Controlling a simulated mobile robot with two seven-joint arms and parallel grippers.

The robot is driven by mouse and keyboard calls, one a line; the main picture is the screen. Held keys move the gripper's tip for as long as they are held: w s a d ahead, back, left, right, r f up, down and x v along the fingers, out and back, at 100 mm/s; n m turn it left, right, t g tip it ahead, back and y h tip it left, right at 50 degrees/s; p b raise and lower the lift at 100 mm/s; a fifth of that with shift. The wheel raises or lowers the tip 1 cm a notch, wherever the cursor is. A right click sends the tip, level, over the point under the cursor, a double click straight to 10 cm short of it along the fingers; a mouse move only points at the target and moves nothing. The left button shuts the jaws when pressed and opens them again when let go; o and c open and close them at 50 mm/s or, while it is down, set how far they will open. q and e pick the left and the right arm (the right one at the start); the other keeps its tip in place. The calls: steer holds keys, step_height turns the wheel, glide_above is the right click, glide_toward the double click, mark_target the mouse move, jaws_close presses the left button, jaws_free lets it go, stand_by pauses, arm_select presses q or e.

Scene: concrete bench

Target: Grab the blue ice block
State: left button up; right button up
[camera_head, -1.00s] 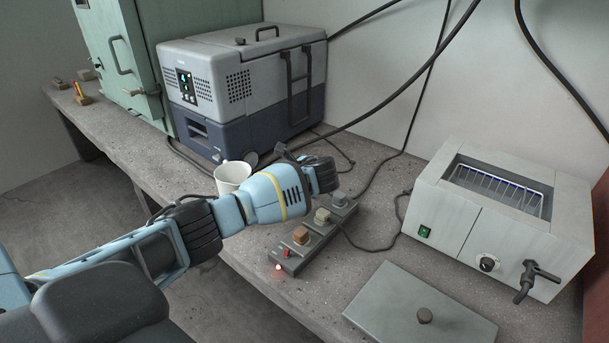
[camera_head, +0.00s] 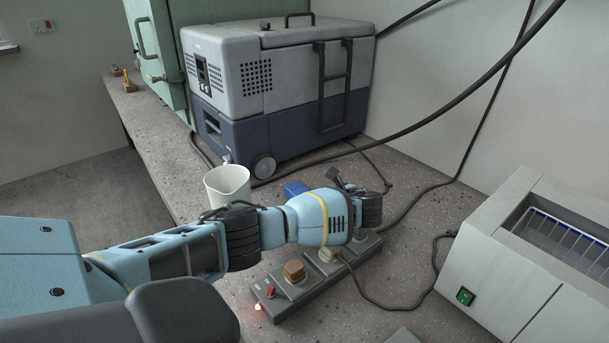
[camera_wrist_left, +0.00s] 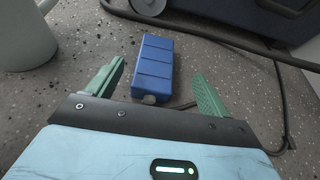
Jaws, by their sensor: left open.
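The blue ice block (camera_wrist_left: 153,66) lies on the concrete bench in the left wrist view, ahead of my left gripper (camera_wrist_left: 157,88). The gripper's two green fingers are apart, and the block's near end, with a small grey cap, lies between them in the picture. I cannot tell how far above the bench the fingers are. My right gripper is not in view.
A white mug (camera_head: 228,184) stands left of the block. A grey and blue cool box (camera_head: 285,90) stands behind it. A power strip (camera_head: 325,272) with plugs lies in front. A grey water bath (camera_head: 530,260) stands at right. Black cables cross the bench.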

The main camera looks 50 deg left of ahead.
mark_target(299, 189)
arm_select(q)
steer(key=shift+a+f+b, duration=0.3)
steer(key=shift+a+f, duration=0.15)
steer(key=shift+a, duration=0.2)
steer(key=shift+w+a, duration=0.1)
steer(key=shift+a+b, duration=0.15)
steer(key=shift+b, duration=0.2)
steer(key=b+x, duration=0.3)
steer(key=shift+s+a+f, duration=0.25)
steer(key=shift+a+f, duration=0.05)
steer(key=shift+w+a+f+b, duration=0.1)
steer(key=shift+a+b, duration=0.35)
steer(key=shift+b, duration=0.3)
steer(key=shift+a, duration=0.15)
steer(key=c, duration=1.2)
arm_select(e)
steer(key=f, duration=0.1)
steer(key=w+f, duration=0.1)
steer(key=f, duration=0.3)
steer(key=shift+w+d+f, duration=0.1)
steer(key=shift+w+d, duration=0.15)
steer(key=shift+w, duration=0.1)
